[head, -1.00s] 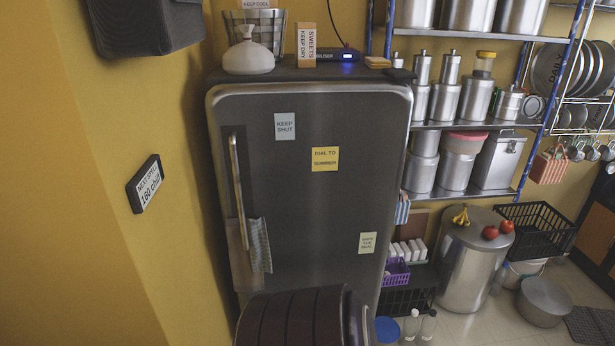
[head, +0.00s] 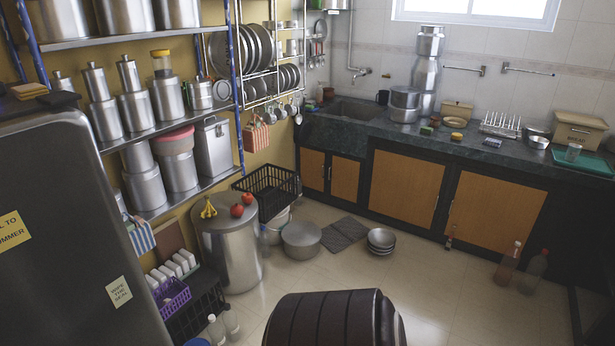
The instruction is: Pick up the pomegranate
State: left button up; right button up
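Two red round fruits lie on the lid of a large steel canister (head: 228,240) in the head view, left of centre. The nearer red fruit (head: 237,211) and the farther red fruit (head: 248,198) sit close together at the lid's right side. Either could be the pomegranate; they are too small to tell apart for certain. A bunch of bananas (head: 208,210) lies on the same lid to their left. Neither of my grippers is in view.
A dark fridge (head: 70,230) stands at the near left, beside a shelf of steel canisters. A black crate (head: 268,190), a steel pot (head: 301,239), stacked bowls (head: 381,240) and a dark mat (head: 344,234) are near the canister. The tiled floor (head: 450,300) has free room at the right.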

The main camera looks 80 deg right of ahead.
aim_at(236, 210)
jog(key=z, duration=1.9)
jog(key=i+l+z, duration=0.2)
jog(key=k+j, duration=0.05)
jog(key=j, duration=0.05)
